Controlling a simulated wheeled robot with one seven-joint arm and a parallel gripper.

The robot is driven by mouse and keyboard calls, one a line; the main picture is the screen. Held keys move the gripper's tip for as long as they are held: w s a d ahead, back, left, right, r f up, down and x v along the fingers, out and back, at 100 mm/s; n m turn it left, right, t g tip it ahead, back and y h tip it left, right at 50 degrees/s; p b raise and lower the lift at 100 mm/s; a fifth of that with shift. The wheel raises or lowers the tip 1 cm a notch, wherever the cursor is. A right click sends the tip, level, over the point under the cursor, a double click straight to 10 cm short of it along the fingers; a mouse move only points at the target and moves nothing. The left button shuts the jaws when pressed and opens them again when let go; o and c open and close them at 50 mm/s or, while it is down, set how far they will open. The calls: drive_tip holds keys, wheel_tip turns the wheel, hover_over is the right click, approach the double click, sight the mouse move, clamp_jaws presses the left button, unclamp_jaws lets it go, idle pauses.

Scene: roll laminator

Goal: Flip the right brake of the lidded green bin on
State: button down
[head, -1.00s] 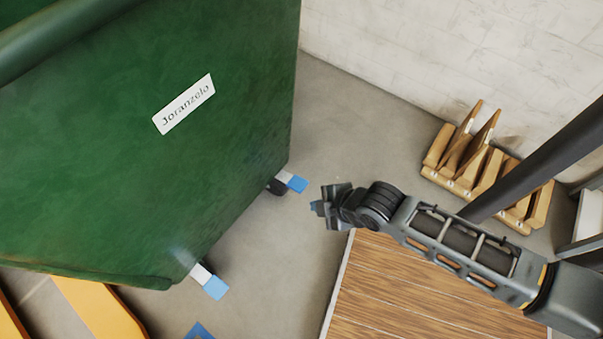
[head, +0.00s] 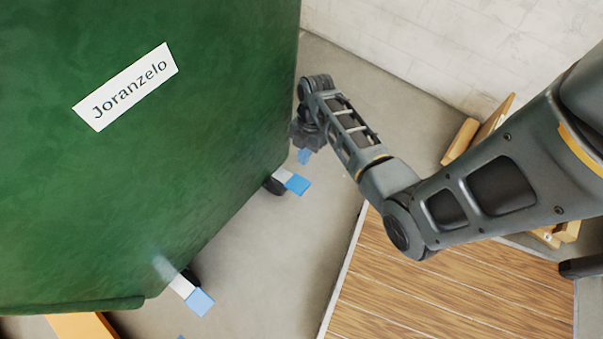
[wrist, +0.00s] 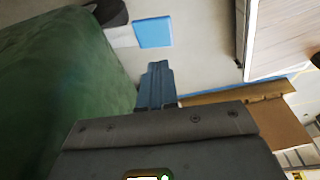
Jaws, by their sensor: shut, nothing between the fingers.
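The green bin (head: 190,190) fills the left of the head view, with a white "Joranzelo" label on its side; its lid is out of view. Two brake pedals with blue ends stick out at its base. The right brake (head: 297,184) is the farther one, beside a dark caster; the other brake (head: 199,301) is nearer. My gripper (head: 304,156) is shut and empty, pointing down just behind the right brake, near the bin's far corner. In the wrist view, the shut fingers (wrist: 157,85) show below a blue pedal (wrist: 153,32), apart from it in the picture. I cannot tell the pedal's tilt.
A wood-topped surface (head: 420,280) stands at the lower right, under my arm. A wooden rack (head: 460,141) stands by the pale wall (head: 400,40). Grey floor lies free between bin and wooden surface. An orange item (head: 80,327) is at the lower left.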

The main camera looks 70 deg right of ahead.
sight(308, 185)
drive_tip(key=shift+w+d, duration=0.15)
drive_tip(key=shift+d, duration=0.05)
drive_tip(key=b+x, duration=0.4)
drive_tip(key=x, duration=0.6)
drive_tip(key=shift+a, duration=0.1)
idle(0.4)
drive_tip(key=shift+s+a+f+t+b, duration=0.1)
drive_tip(key=shift+s+f+t+b, duration=0.25)
drive_tip(key=shift+f, duration=0.2)
drive_tip(key=shift+s+a+f+t+b, duration=0.1)
drive_tip(key=shift+s+f+t+b, duration=0.15)
drive_tip(key=shift+f+t, duration=0.3)
drive_tip(key=f+b, duration=0.1)
drive_tip(key=f+t+b, duration=0.1)
drive_tip(key=shift+s+f+n+t+h, duration=0.3)
drive_tip(key=shift+s+f+h, duration=0.1)
drive_tip(key=shift+w+f+b, duration=0.1)
drive_tip(key=shift+f+b, duration=0.25)
drive_tip(key=shift+b, duration=0.1)
drive_tip(key=shift+f+b, duration=1)
drive_tip(key=shift+f, duration=0.15)
drive_tip(key=shift+f, duration=0.1)
